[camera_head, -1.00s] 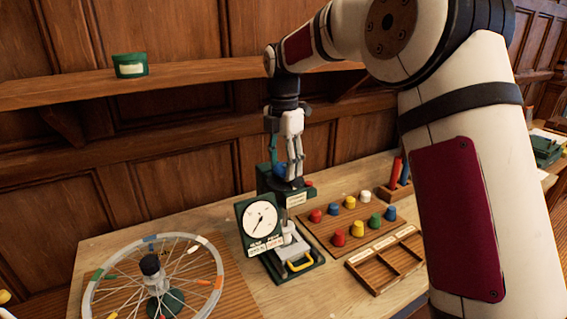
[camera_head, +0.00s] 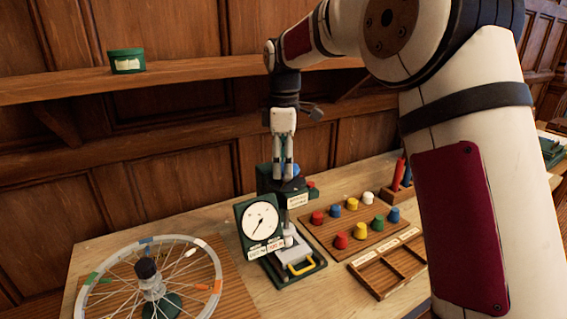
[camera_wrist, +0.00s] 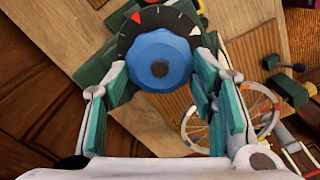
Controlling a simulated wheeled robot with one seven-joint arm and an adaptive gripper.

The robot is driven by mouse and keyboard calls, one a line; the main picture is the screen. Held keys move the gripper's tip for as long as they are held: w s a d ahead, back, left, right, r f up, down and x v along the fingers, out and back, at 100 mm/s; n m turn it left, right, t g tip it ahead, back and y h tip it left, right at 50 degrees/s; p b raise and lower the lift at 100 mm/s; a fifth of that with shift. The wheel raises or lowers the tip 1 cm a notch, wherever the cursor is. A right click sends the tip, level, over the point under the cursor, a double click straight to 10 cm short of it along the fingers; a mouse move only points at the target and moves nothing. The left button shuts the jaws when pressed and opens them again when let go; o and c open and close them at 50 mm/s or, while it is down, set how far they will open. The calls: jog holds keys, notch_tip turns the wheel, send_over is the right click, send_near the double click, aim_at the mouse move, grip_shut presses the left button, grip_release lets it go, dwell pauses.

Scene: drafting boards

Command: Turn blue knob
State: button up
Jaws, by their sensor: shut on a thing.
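The blue knob (camera_wrist: 159,61) sits on a black dial with white marks and a red one (camera_wrist: 146,17), in the wrist view. In the head view the knob is mostly hidden behind the fingers, on top of the green device (camera_head: 268,180). My gripper (camera_head: 284,178) points down over the device. In the wrist view its teal-lined fingers (camera_wrist: 160,72) stand on both sides of the knob and are shut on it. The device carries a white round gauge (camera_head: 260,222) with a dark needle.
A spoked wheel (camera_head: 217,262) stands at the left. Right of the device is a wooden board (camera_head: 345,236) with several coloured knobs, and an empty compartment tray (camera_head: 378,288). A shelf (camera_head: 200,68) with a green tin (camera_head: 127,60) runs along the wall behind.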

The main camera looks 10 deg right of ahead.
jog(key=m, duration=0.5)
jog(key=shift+w+d+m, duration=0.1)
jog(key=shift+w+m, duration=0.05)
jog(key=shift+m, duration=0.15)
jog(key=m, duration=0.5)
jog(key=shift+w+d, duration=0.1)
jog(key=m, duration=0.5)
jog(key=shift+d+m, duration=0.2)
jog(key=shift+m, duration=0.2)
jog(key=m, duration=0.5)
jog(key=shift+d, duration=0.15)
jog(key=m, duration=0.3)
jog(key=m+p, duration=0.1)
jog(key=m, duration=0.2)
jog(key=shift+s+d, duration=0.1)
jog(key=shift+s, duration=0.1)
jog(key=m+p, duration=0.1)
jog(key=m, duration=0.4)
jog(key=shift+s, duration=0.15)
jog(key=m+p, duration=0.1)
jog(key=m, duration=0.4)
jog(key=shift+s+m, duration=0.15)
jog(key=shift+m, duration=0.25)
jog(key=m, duration=0.5)
jog(key=shift+s+m+p, duration=0.1)
jog(key=shift+m+p, duration=0.3)
